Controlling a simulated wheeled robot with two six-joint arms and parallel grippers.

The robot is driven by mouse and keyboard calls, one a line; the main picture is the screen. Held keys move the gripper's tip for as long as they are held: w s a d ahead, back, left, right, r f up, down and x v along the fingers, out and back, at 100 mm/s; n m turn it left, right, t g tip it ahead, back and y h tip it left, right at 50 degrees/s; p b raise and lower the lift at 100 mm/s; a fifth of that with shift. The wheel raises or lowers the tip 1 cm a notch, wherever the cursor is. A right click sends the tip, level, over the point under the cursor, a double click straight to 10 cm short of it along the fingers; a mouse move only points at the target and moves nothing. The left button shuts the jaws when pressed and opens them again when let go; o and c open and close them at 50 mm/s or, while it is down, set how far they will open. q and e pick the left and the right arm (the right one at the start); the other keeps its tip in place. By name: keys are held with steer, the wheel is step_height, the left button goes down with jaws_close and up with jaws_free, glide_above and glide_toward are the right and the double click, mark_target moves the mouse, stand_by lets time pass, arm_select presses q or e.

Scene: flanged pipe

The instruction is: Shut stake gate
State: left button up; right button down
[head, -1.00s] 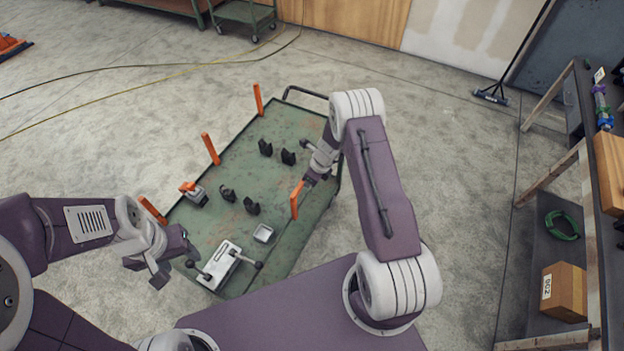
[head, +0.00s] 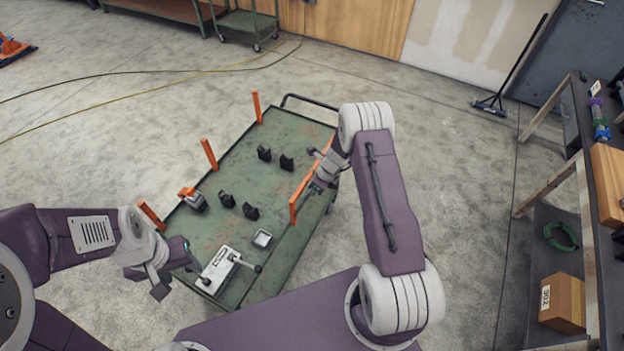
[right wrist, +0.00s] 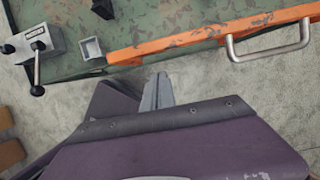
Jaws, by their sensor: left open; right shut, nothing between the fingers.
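The stake gate is an orange bar (head: 303,192) along the right side of the green cart (head: 225,168). In the right wrist view the scuffed orange bar (right wrist: 190,36) crosses above my gripper along the cart's edge, with a metal handle (right wrist: 270,54) on its right part. My right gripper (head: 309,193) is shut and empty, close beside the bar; in the right wrist view its fingertips (right wrist: 157,82) point at the bar, left of the handle. Whether they touch cannot be told. My left gripper (head: 176,279) is open and empty near the cart's front left corner.
Orange posts (head: 209,154) stand along the cart's left side. On the deck are several black blocks (head: 251,212), a small grey tray (head: 262,238), a white lever box (head: 217,268) and an orange-topped clamp (head: 193,199). A shelf with a cardboard box (head: 563,298) stands at right.

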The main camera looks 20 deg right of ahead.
steer(key=a+r+n+t+b, duration=0.1)
steer(key=a+r+n+b, duration=0.35)
steer(key=r, duration=1.15)
arm_select(q)
step_height(320, 180, down, 7)
steer(key=b, duration=0.3)
steer(key=shift+d, duration=0.25)
arm_select(e)
steer(key=s+f+n+g+h, duration=0.2)
steer(key=s+n, duration=2.1)
steer(key=shift+f+g, duration=0.3)
steer(key=shift+f, duration=0.1)
